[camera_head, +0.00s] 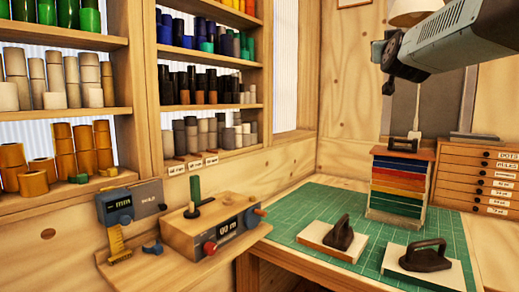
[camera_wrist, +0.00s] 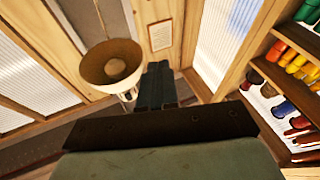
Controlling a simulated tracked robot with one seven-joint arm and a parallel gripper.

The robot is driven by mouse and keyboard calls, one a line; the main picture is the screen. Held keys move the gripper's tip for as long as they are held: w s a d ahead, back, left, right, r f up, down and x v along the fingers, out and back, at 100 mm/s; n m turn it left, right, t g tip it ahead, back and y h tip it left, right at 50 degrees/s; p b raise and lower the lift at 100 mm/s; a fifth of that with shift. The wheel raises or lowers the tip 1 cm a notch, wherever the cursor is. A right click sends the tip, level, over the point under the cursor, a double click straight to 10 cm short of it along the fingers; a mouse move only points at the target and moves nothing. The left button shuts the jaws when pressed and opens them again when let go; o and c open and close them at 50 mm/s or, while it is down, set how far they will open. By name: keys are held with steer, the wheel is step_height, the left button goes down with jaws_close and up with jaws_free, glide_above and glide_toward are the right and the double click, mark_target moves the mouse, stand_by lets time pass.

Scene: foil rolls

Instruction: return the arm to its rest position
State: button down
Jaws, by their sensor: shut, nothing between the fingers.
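My arm (camera_head: 450,40) reaches in from the upper right of the head view, raised above the work table, with a dark part at its left end. I cannot clearly make out the fingers there. In the wrist view my gripper (camera_wrist: 157,72) shows as dark fingers close together, shut and empty. It points toward the upper wall, near a round lamp shade (camera_wrist: 111,65), and touches nothing that I can see.
A green mat (camera_head: 310,215) carries two dark-handled blocks (camera_head: 340,235) (camera_head: 425,256) and a stack of coloured sheets (camera_head: 398,185). Drawers (camera_head: 480,180) stand at the right. Shelves (camera_head: 210,105) of rolls line the left wall. A wooden device (camera_head: 210,230) sits on the bench. The space above the mat is clear.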

steer(key=s+a+f+n+g+y, duration=0.1)
steer(key=s+a+f+g+y, duration=0.3)
steer(key=f, duration=0.7)
steer(key=s+a+f+n+g+y, duration=0.1)
steer(key=s+a+f+g, duration=0.2)
steer(key=s+a+f, duration=0.55)
steer(key=s+f+g, duration=0.4)
steer(key=s+f, duration=0.4)
steer(key=f, duration=0.2)
steer(key=s+d+f+g, duration=0.1)
steer(key=s+f+g, duration=0.3)
steer(key=s+f, duration=0.3)
step_height(320, 180, down, 4)
steer(key=shift+s+d+r+y, duration=0.2)
steer(key=shift+s+d+y, duration=0.1)
steer(key=shift+s, duration=0.05)
